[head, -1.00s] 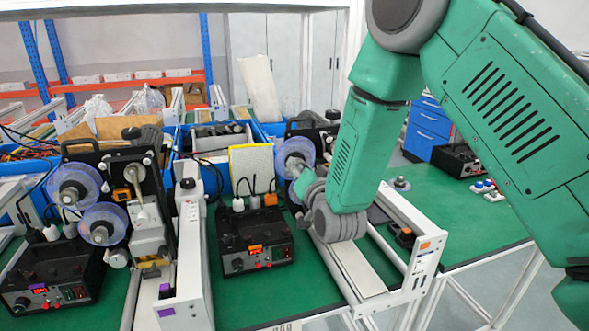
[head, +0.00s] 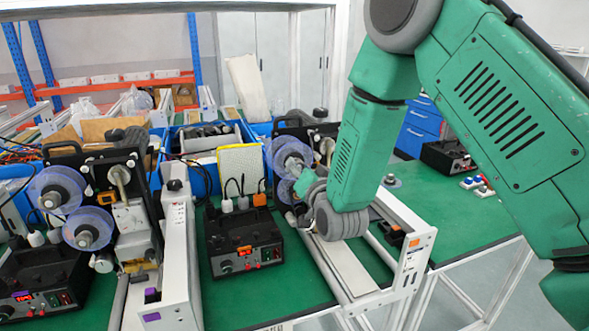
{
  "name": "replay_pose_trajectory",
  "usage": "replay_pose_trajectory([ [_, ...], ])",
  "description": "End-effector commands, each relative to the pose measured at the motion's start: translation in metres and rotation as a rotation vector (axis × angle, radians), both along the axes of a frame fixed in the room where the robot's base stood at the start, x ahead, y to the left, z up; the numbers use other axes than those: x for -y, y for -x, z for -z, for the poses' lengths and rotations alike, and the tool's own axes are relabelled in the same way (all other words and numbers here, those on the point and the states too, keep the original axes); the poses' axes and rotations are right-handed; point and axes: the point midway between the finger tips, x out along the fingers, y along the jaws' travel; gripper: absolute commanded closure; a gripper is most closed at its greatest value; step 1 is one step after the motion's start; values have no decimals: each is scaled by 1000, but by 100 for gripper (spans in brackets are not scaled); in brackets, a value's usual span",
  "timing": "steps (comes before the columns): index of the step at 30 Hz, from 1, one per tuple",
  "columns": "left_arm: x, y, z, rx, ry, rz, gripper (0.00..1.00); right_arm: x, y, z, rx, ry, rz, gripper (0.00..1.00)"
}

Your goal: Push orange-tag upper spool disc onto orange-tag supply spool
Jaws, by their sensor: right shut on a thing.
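The orange-tag machine stands at the middle right, with an orange tag on its white end frame (head: 413,243). A clear bluish spool disc, the orange-tag upper spool disc (head: 288,147), shows with a grey hub at the machine's front. Part of another clear disc, apparently the supply spool (head: 281,190), shows just below it. My right gripper (head: 303,182) is at the hub and disc edges, shut; its fingertips are small and partly hidden by the wrist. Whether the upper disc is seated cannot be told. My left gripper is not in view.
A black control box (head: 243,245) with an orange tag stands left of the rail. Another machine with two clear discs (head: 57,188) and a purple tag stands farther left. Blue bins (head: 200,160) line the back.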

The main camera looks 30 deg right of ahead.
Motion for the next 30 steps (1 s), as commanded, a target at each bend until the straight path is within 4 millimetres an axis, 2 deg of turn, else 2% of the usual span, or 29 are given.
replay_pose_trajectory([
  [30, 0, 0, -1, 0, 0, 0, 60, -18, -4, -5, 0, 2, 1, 100],
])
